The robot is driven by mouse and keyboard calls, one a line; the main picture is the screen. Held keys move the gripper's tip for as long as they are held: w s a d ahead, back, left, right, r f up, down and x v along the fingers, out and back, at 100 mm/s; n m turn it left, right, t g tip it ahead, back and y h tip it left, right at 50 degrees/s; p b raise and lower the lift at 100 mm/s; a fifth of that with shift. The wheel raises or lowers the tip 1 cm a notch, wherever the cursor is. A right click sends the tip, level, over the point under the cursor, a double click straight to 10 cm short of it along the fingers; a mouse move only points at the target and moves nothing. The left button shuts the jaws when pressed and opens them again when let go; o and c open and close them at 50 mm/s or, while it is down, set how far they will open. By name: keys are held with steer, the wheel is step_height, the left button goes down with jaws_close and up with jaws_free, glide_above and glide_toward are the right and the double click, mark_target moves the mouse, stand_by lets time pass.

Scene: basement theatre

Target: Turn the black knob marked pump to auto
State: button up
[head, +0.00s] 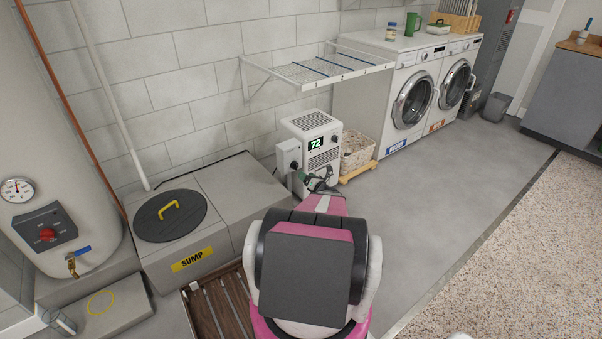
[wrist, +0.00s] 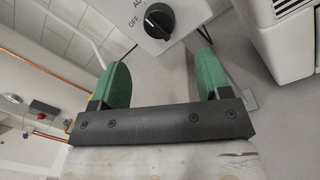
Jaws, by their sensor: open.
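The black knob (wrist: 160,20) sits on a light grey control box (wrist: 178,42) at the top of the wrist view. Beside it I read OFF and part of a word starting with AU, cut by the frame edge. A short pale mark shows on the knob's left side; I cannot tell exactly which label it points at. In the head view the box (head: 285,154) is mounted at the left of the white dehumidifier. My gripper (wrist: 163,62) has green fingers, spread apart and empty. The knob lies beyond the fingertips, not between them. In the head view my gripper (head: 312,178) is close to the box.
The white dehumidifier (head: 322,160) reads 72 and stands right beside my gripper. A wire shelf (head: 320,72) juts from the wall above. The sump cover (head: 170,215) and a wooden slatted mat (head: 205,308) lie at left. Open grey floor (head: 440,190) spreads to the right.

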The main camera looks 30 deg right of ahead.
steer(key=shift+s+d, duration=0.2)
steer(key=shift+s, duration=1)
steer(key=shift+a, duration=0.1)
steer(key=a+r+n+g+y, duration=0.2)
steer(key=a+r+n+g, duration=0.15)
steer(key=a+n, duration=0.55)
steer(key=a+r+n+g+y, duration=0.3)
steer(key=a+n+g, duration=0.25)
steer(key=a, duration=0.75)
steer(key=a+r+n+g+y, duration=0.2)
steer(key=a+r+n+g, duration=0.1)
steer(key=a+n, duration=0.65)
steer(key=s+a+r+n+g+h, duration=0.3)
steer(key=s+a+r+n+h, duration=0.1)
steer(key=s+a+n, duration=0.3)
steer(key=s+a+r+n+g+h, duration=0.3)
steer(key=s+a+n, duration=0.4)
steer(key=n, duration=0.3)
steer(key=shift+r+h, duration=0.9)
steer(key=shift+h, duration=0.2)
steer(key=shift+a, duration=0.1)
